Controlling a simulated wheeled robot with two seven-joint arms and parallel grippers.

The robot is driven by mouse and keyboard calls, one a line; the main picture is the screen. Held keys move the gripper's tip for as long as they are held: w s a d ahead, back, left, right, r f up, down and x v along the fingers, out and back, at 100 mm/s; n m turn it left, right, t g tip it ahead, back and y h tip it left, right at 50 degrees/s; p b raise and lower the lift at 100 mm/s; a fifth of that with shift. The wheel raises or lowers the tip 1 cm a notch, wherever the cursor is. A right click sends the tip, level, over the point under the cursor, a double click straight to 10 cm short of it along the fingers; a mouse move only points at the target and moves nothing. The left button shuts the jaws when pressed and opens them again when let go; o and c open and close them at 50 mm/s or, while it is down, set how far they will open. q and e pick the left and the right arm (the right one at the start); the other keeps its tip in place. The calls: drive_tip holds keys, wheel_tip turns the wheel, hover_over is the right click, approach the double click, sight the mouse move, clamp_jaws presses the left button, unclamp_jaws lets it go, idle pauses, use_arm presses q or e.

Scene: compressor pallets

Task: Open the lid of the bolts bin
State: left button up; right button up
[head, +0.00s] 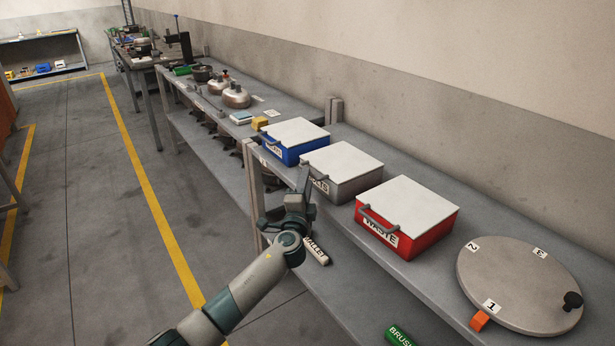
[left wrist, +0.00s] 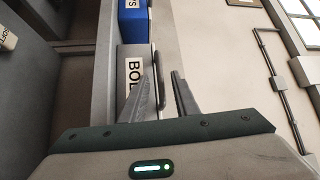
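The bolts bin (head: 352,188) is the grey box in the middle of a row of three on the bench. Its white lid (head: 342,157) lies flat and shut. My left gripper (head: 305,176) is at the bin's front left corner and hides part of its label and handle. In the left wrist view, the bin's "BOL" label (left wrist: 134,76) shows, and the dark handle (left wrist: 158,80) appears between the two fingers of my left gripper (left wrist: 164,78). The fingers are apart; I cannot tell whether either touches the handle. My right gripper is not in view.
A blue bin (head: 293,140) stands beyond the bolts bin and a red waste bin (head: 408,218) on the near side, both lidded. A round numbered disc (head: 518,284) lies on the near bench.

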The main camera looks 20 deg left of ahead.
use_arm(q)
drive_tip(key=shift+w+a+r, duration=0.1)
drive_tip(key=shift+w+r, duration=0.1)
drive_tip(key=shift+w, duration=1)
clamp_jaws()
